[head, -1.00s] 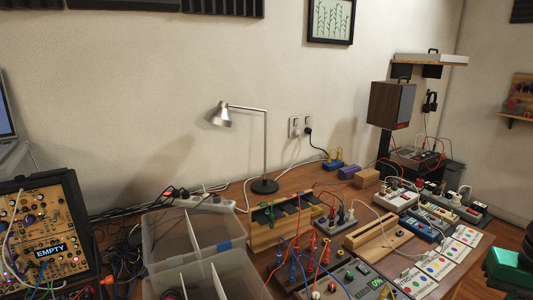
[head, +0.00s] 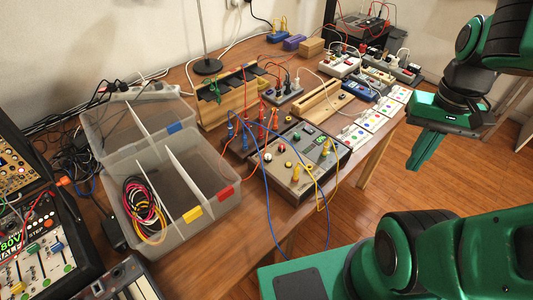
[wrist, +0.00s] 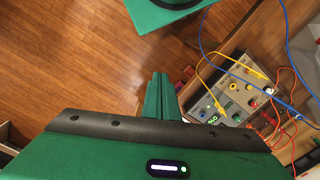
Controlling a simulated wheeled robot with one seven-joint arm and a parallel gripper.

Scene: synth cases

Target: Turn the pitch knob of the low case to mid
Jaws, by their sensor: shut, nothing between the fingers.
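At the left edge of the head view, a black-framed case with tan panels (head: 14,172) stands behind a lower case with a dark panel (head: 38,232). The lower one carries a green-lit display, several colored caps and patch cables; both cases are cut off by the frame. I cannot tell which control is the pitch knob; its label is not readable. My gripper (head: 416,160) is shut and empty at the right, over the floor beyond the table edge, far from both cases. Its closed fingers also show in the wrist view (wrist: 160,82).
A clear divided bin (head: 190,228) with coiled cables stands between the cases and a grey box with knobs (head: 303,165). A lamp base (head: 208,66) and small devices stand farther back. Wooden floor is clear at right.

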